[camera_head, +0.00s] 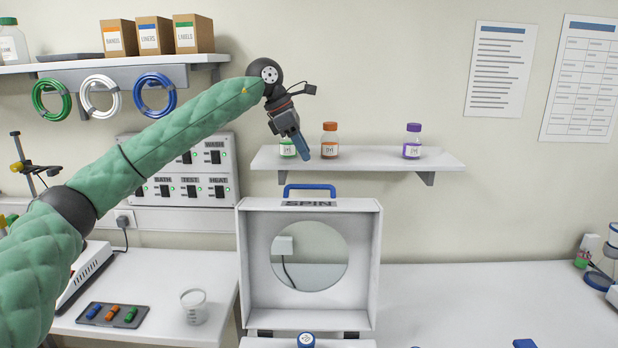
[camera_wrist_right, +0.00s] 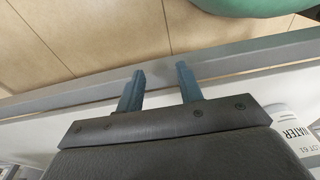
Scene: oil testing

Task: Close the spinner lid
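The spinner lid (camera_head: 365,265) stands upright and open. It is a white frame with a round window, a SPIN label and a blue handle (camera_head: 310,187) on its top edge. The spinner base (camera_head: 262,342) shows only at the bottom edge, with a blue-and-white round knob (camera_head: 306,340) at its middle. My left gripper (camera_head: 304,153) points down above the lid, in front of the wall shelf and apart from the handle. Its fingers overlap from this side, so their gap cannot be told. In the right wrist view, my right gripper (camera_wrist_right: 160,72) has its fingers apart with nothing between them.
The wall shelf (camera_head: 270,158) holds several small bottles behind my left gripper. A dark tray (camera_head: 98,315) with coloured pieces and a clear beaker (camera_head: 194,306) stand on the left bench. The bench right of the lid (camera_head: 470,295) is largely clear. A WATER-labelled container (camera_wrist_right: 292,130) shows in the right wrist view.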

